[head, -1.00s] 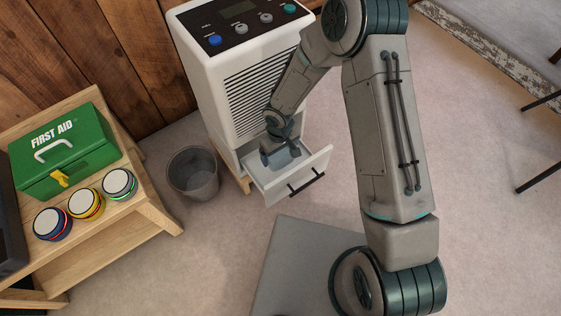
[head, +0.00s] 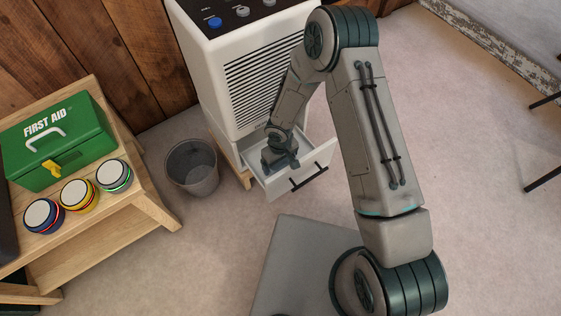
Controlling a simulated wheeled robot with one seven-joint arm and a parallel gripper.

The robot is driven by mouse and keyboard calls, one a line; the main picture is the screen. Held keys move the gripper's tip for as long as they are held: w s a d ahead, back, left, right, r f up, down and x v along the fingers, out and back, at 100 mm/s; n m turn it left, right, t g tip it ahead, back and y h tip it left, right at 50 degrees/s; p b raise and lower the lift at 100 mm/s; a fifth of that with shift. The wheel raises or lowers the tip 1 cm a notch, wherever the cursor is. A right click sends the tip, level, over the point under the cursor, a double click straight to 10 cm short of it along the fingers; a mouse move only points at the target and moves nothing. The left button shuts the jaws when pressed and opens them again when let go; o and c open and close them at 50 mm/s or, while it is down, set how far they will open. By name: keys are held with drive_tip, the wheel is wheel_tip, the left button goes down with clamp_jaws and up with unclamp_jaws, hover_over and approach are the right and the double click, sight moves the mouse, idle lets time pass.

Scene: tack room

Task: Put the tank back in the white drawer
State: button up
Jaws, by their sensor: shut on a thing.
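The white drawer (head: 284,191) is pulled out from the lower front of a white machine (head: 232,60), with a black bar handle on its front. My gripper (head: 281,165) is low inside the open drawer, pointing down. It is shut on the tank, which is largely hidden by the gripper and the drawer walls. I cannot make out the tank's outline, or whether it rests on the drawer floor.
A grey bin (head: 191,168) stands on the floor left of the drawer. A wooden bench (head: 110,232) at the left holds a green first aid box (head: 58,140) and several round lidded tins (head: 79,196).

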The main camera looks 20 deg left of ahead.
sight(280, 167)
drive_tip(key=shift+f, duration=0.1)
drive_tip(key=shift+f, duration=0.15)
drive_tip(key=o, duration=1)
drive_tip(key=shift+r, duration=0.2)
wheel_tip(280, 167, up, 12)
drive_tip(key=p, duration=0.4)
drive_tip(key=shift+p, duration=0.4)
drive_tip(key=shift+d+r, duration=0.1)
